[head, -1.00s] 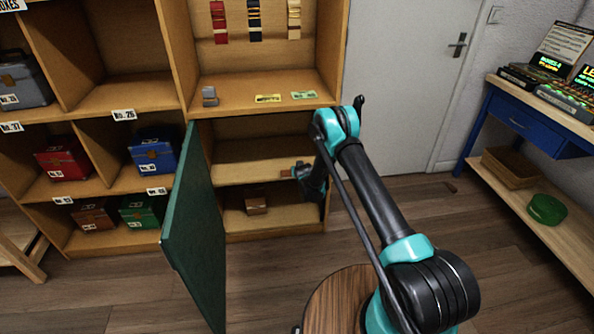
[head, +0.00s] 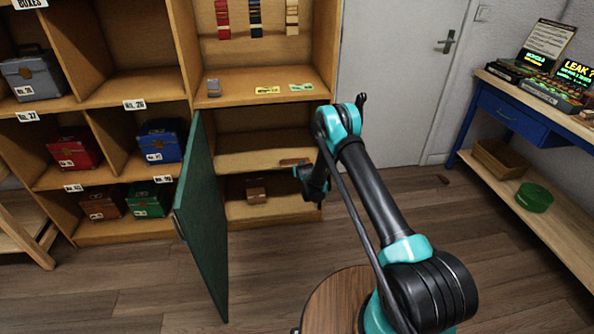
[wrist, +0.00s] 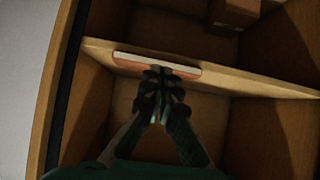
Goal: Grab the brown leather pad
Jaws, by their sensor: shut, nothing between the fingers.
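A flat brown pad with a pale edge (wrist: 155,65) lies along the edge of a cupboard shelf in the wrist view. It also shows in the head view as a thin brown strip (head: 294,162) at the right end of the middle shelf. My gripper (wrist: 157,94) is shut and empty, its fingertips in front of the pad and overlapping its near side in the picture. I cannot tell whether they touch it. In the head view my gripper (head: 298,173) is small and dark, just below the pad. The fingers hide a little of the pad.
An open green door (head: 203,215) stands left of the cupboard opening. A small brown box (head: 256,190) sits in the lower compartment; it also shows in the wrist view (wrist: 232,14). Shelf boards and side walls close in around my gripper. The floor at right is mostly clear.

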